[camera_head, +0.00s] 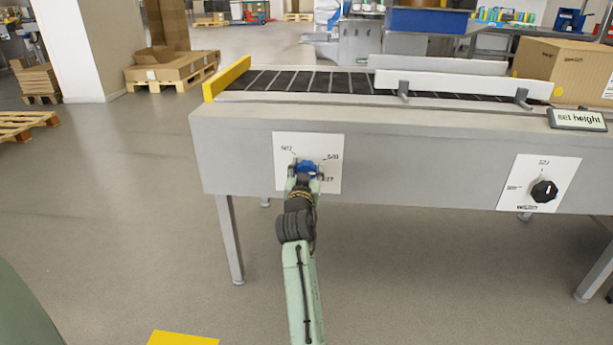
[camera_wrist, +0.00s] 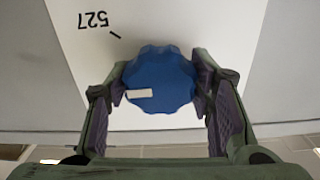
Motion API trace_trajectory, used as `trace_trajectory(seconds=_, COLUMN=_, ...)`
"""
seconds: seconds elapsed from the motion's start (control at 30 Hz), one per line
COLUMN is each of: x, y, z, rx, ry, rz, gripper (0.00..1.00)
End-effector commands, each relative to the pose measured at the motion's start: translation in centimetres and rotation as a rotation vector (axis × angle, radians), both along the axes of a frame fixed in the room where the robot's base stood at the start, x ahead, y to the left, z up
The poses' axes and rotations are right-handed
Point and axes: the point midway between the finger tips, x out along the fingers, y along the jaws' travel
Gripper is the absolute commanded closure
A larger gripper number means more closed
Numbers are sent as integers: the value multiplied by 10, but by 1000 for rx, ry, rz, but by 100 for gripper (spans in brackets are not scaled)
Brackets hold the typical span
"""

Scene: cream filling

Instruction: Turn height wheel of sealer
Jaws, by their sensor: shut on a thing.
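The blue height wheel (camera_head: 307,166) sits on a white label plate (camera_head: 327,146) on the front of the grey sealer (camera_head: 420,155). In the wrist view the blue wheel (camera_wrist: 160,80) has a scalloped rim and a white pointer mark on its left part. My gripper (camera_head: 306,172) is at the wheel, with one finger on each side of it. In the wrist view my gripper (camera_wrist: 160,84) is shut on the wheel's rim. A printed "527" (camera_wrist: 93,20) shows upside down at the upper left, with a short tick. The other printed numbers are partly hidden by my gripper or too small to read surely.
A black knob (camera_head: 544,191) sits on a second white plate at the right of the sealer. A "set height" sign (camera_head: 577,120) and a cardboard box (camera_head: 568,72) are on top at the right. The floor to the left is clear, with pallets farther back.

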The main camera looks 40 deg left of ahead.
Motion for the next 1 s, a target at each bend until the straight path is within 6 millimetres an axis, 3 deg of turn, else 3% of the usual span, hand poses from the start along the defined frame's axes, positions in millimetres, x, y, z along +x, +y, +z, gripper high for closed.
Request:
trace_trajectory(seconds=0.6, x=0, y=0, z=-2, rx=460, ry=283, rz=0, gripper=79)
trace_trajectory(seconds=1.0, x=0, y=0, z=-1, rx=601, ry=370, rz=0, gripper=79)
